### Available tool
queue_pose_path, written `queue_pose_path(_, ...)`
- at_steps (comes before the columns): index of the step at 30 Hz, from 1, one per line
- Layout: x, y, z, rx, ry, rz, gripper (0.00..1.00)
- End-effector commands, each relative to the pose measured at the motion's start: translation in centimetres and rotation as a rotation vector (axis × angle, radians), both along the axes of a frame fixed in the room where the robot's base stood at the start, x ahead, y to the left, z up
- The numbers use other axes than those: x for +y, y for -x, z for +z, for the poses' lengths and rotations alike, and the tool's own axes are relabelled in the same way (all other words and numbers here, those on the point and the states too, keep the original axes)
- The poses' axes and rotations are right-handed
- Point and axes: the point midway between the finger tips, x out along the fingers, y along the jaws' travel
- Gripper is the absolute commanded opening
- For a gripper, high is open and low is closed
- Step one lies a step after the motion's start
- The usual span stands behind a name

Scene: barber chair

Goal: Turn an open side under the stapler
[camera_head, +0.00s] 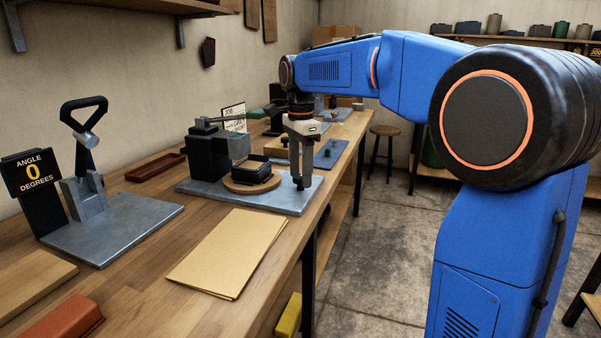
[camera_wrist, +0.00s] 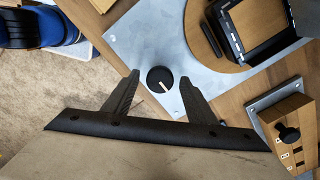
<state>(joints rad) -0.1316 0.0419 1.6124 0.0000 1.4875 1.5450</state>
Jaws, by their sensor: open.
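The stapler (camera_head: 236,147) is a grey and black press with a green-ended lever, standing on a metal base plate (camera_head: 205,189). In front of it a round wooden turntable (camera_head: 236,187) carries a dark square frame (camera_head: 252,170). The frame also shows at the upper right of the wrist view (camera_wrist: 236,44). My gripper (camera_head: 301,182) points down over the plate's right end. In the wrist view my gripper (camera_wrist: 158,77) is open, with a black dial knob (camera_wrist: 158,80) with a pale pointer line between its fingertips. I cannot tell whether the fingers touch the knob.
A tan folder (camera_head: 228,252) lies nearer on the bench. A lever fixture (camera_head: 110,225) with an "ANGLE 0 DEGREES" sign (camera_head: 30,179) stands at left. A blue-grey plate (camera_head: 325,155) lies beyond my gripper, close by. A wooden block (camera_wrist: 290,125) with a black knob shows at right in the wrist view.

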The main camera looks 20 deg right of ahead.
Motion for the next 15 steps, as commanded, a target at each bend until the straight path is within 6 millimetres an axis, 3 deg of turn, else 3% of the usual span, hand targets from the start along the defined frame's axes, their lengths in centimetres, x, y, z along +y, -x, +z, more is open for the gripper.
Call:
queue_pose_path(10,0.00,0.00,-0.31,0.000,0.000,0.000,0.49)
queue_pose_path(15,0.00,0.00,-0.29,0.000,0.000,0.000,0.11)
